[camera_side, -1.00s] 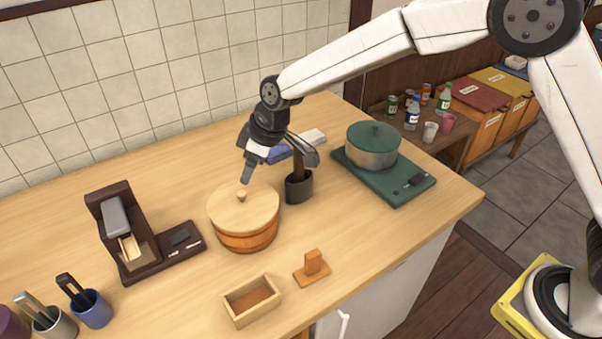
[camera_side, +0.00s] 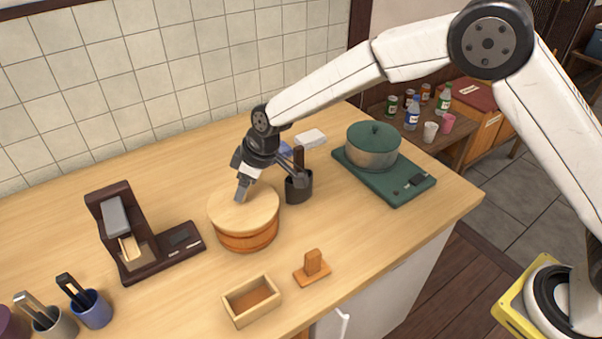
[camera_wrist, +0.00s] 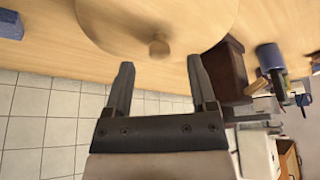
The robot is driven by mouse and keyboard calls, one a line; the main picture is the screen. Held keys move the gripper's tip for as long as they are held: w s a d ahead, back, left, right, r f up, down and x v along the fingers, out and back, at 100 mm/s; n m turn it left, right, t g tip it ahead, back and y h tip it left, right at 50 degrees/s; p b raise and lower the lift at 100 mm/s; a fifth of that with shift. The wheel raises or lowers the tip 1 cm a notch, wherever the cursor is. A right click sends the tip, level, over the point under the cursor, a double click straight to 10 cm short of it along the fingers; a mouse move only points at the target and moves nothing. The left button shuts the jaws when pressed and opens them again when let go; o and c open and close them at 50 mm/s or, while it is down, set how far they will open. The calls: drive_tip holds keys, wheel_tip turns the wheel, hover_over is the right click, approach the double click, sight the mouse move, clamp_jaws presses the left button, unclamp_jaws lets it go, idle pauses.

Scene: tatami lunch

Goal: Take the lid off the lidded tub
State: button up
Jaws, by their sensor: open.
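The lidded tub (camera_side: 247,238) is a round wooden tub with darker lower staves, standing upright on the counter. Its pale round lid (camera_side: 252,212) sits on top and also fills the top of the wrist view (camera_wrist: 185,22). The lid's small round knob (camera_wrist: 159,46) shows in the wrist view just ahead of the fingertips; in the side view my gripper hides it. My gripper (camera_side: 241,196) is open and empty, tilted, with its fingertips low over the lid. In the wrist view the fingers (camera_wrist: 160,65) straddle the line to the knob, one on each side.
A dark holder (camera_side: 299,187) with a handle stands close right of the tub. A dark wooden stand (camera_side: 131,235) is to its left. A green pot (camera_side: 372,147) is on a green board at the right. A small open box (camera_side: 251,300) and wooden block (camera_side: 312,267) lie in front.

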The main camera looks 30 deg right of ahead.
drive_tip(key=shift+x, duration=1.2)
clamp_jaws()
